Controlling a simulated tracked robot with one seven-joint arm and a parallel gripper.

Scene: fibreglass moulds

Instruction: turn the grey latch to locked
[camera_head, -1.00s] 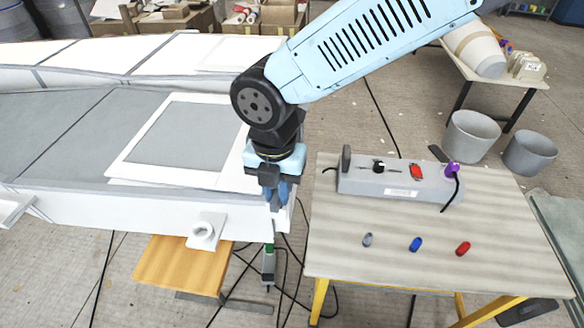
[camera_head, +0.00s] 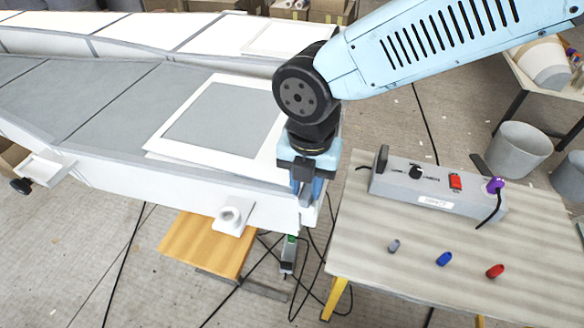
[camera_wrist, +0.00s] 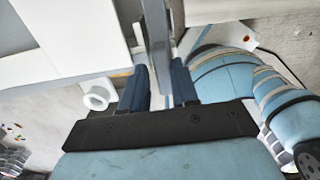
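My gripper (camera_head: 307,195) points down at the near right corner of the large mould. In the wrist view its two dark blue fingers (camera_wrist: 160,88) are apart, with a grey bar (camera_wrist: 157,45) running between them. This bar looks like the grey latch, but its mounting and any lock mark are not clear. In the head view a narrow grey piece shows among the fingers, mostly covered by them. I cannot tell whether the fingers press on it.
The white mould (camera_head: 130,188) spans the left, with a white ring fitting (camera_head: 232,214) on its near side. A table (camera_head: 365,235) on the right bears a grey control box (camera_head: 400,185) and three small pegs. A wooden stool (camera_head: 205,245) and cables lie below.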

